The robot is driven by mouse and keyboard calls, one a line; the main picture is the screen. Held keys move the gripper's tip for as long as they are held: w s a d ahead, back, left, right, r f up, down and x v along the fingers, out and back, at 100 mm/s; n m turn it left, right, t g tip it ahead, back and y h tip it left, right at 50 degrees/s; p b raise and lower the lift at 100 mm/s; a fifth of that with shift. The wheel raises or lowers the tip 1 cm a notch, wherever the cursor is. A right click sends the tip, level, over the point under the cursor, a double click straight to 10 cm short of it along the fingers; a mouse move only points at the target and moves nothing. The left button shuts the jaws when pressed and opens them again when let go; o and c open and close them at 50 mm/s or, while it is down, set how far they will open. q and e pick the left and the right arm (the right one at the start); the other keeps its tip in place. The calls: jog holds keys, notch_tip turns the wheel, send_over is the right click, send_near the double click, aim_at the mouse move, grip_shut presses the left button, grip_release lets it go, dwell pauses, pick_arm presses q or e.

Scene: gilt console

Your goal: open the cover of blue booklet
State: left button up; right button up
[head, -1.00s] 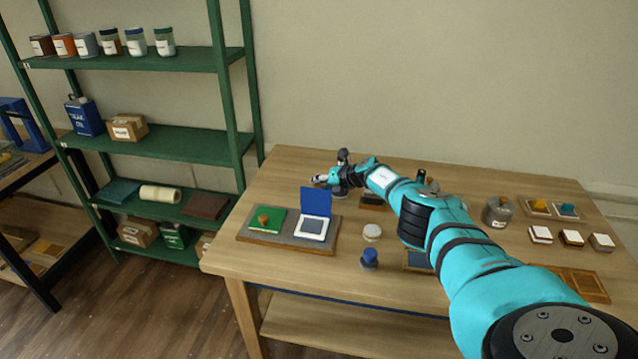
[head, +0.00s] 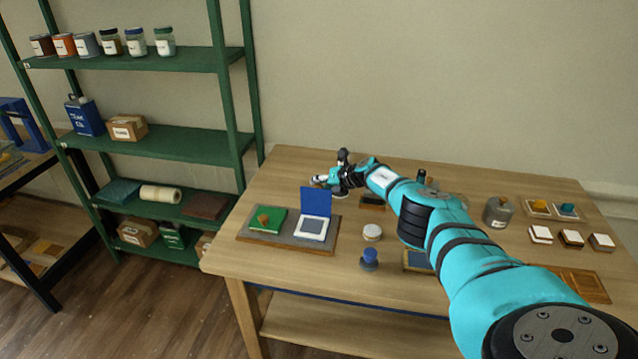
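The blue booklet (head: 312,228) lies on the right half of a grey mat with a wooden edge (head: 274,241). Its blue cover (head: 316,201) stands up from the far side, showing a white block with a dark panel below it. A green booklet (head: 266,221) with a small brown knob lies shut to its left. My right gripper (head: 319,181) is just behind the raised cover, apart from it as far as I can see. It is small in view, and its finger opening cannot be made out. My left gripper is out of view.
A white-lidded jar (head: 372,232) and a blue-knobbed stamp (head: 369,259) stand right of the mat. My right arm hides part of the table. The table's left corner is clear.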

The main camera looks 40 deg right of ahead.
jog(key=o, duration=0.6)
jog(key=shift+s+d+f, duration=0.3)
jog(key=shift+s+f, duration=0.2)
jog(key=shift+f, duration=0.2)
jog(key=shift+a+r, duration=0.1)
jog(key=s+d+r+p, duration=0.3)
jog(key=r, duration=0.1)
jog(key=s+d+r+p, duration=0.3)
jog(key=s+r+p, duration=0.1)
jog(key=r, duration=0.1)
jog(key=s+d+r+p, duration=0.3)
jog(key=r+p, duration=0.1)
jog(key=r, duration=0.1)
jog(key=shift+s+r, duration=0.2)
jog(key=shift+s, duration=0.1)
dwell(0.8)
